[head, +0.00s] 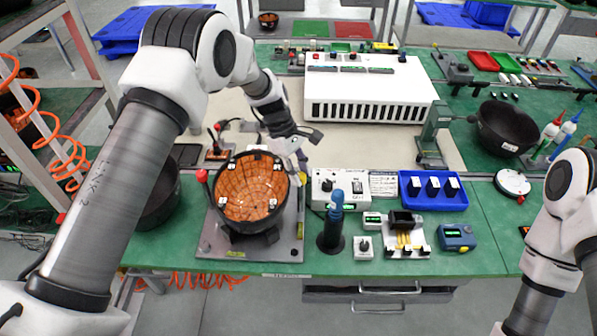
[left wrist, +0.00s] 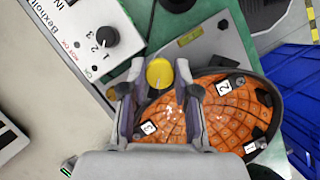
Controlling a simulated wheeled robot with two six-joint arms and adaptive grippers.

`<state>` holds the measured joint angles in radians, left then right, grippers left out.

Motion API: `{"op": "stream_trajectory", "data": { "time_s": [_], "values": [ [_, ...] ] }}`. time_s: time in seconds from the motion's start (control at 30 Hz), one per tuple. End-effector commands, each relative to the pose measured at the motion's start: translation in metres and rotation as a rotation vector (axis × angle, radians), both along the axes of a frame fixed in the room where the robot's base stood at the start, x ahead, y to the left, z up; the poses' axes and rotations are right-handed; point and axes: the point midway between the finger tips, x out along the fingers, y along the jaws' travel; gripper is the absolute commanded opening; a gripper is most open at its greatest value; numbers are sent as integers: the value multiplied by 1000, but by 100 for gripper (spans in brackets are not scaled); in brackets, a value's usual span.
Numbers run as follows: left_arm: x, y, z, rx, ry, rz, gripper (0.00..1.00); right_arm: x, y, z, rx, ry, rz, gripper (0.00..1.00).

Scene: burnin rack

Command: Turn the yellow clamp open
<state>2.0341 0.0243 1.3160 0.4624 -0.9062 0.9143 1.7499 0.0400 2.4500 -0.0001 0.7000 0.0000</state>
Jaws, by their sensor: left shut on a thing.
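The yellow clamp (left wrist: 159,73) is a round knob with a pale pointer mark, seen in the left wrist view at the edge of a grey base plate (head: 288,225). My left gripper (left wrist: 158,84) has its two fingers on either side of the knob and is shut on it. In the head view this gripper (head: 293,152) is at the back right rim of the black bowl, and the clamp is hidden there. The bowl has an orange gridded inside (head: 250,188) with white numbered tags, which also shows in the left wrist view (left wrist: 221,122). My right gripper is out of view.
A white control box with a dial (head: 325,190) stands right of the plate. A white slotted unit (head: 368,88) stands behind. A red-topped post (head: 202,177) is left of the bowl.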

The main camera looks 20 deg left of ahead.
Motion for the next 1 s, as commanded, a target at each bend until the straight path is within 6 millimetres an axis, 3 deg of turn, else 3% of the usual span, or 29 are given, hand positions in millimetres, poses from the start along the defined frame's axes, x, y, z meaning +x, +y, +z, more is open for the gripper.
{"op": "stream_trajectory", "data": {
  "time_s": [0.6, 1.0],
  "values": [
    [-1, -2, -5, -3, 10, -541, 0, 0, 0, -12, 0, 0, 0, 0],
    [-1, -2, -4, -2, 9, -691, 0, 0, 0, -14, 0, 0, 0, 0]
  ]
}}
